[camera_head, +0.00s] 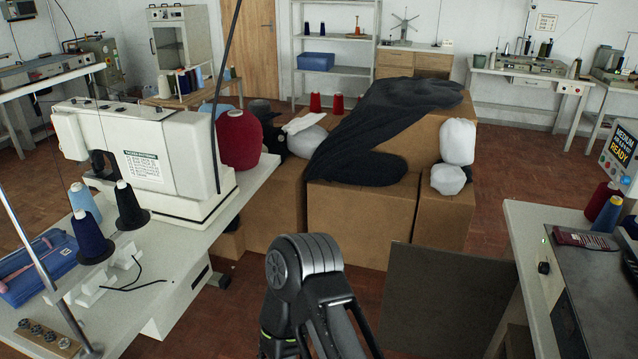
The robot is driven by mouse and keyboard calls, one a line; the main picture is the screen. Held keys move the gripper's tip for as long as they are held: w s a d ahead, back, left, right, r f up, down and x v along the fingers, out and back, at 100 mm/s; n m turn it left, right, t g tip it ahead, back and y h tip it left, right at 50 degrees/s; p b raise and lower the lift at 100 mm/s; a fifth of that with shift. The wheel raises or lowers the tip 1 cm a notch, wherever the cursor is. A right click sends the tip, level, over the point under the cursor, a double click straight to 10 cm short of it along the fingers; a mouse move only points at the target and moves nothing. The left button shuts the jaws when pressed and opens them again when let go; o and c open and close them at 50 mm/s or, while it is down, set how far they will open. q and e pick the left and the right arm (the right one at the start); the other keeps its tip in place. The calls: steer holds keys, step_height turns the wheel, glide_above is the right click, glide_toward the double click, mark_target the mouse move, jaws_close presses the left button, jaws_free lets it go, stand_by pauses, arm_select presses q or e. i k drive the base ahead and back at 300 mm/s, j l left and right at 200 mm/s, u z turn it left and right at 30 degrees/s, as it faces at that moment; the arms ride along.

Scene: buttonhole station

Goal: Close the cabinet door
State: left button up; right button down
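A flat dark grey panel (443,300) stands upright at the lower middle right, beside the left side of the right-hand workbench (528,250). It looks like an open cabinet door, standing out from the bench toward the middle of the floor. Its hinge and the cabinet opening are not clear to see, and its lower part is cut off by the picture edge. A grey and black link of one of my arms (303,270) rises at the bottom middle, left of the panel and apart from it in the picture. Neither gripper's fingers show.
Cardboard boxes (362,218) with dark cloth (385,130) on top stand behind the panel. A sewing machine (150,155) and thread cones (90,237) are on the left table. The right bench carries a dark machine plate (600,290). Open brick floor lies at the back right.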

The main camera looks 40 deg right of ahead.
mark_target(437, 303)
steer(key=i+l+z, duration=0.15)
steer(key=l, duration=0.3)
steer(key=i+l+z, duration=0.2)
steer(key=l, duration=0.2)
steer(key=i+l+z, duration=0.15)
steer(key=l, duration=0.25)
steer(key=i+l+z, duration=0.15)
steer(key=l, duration=0.2)
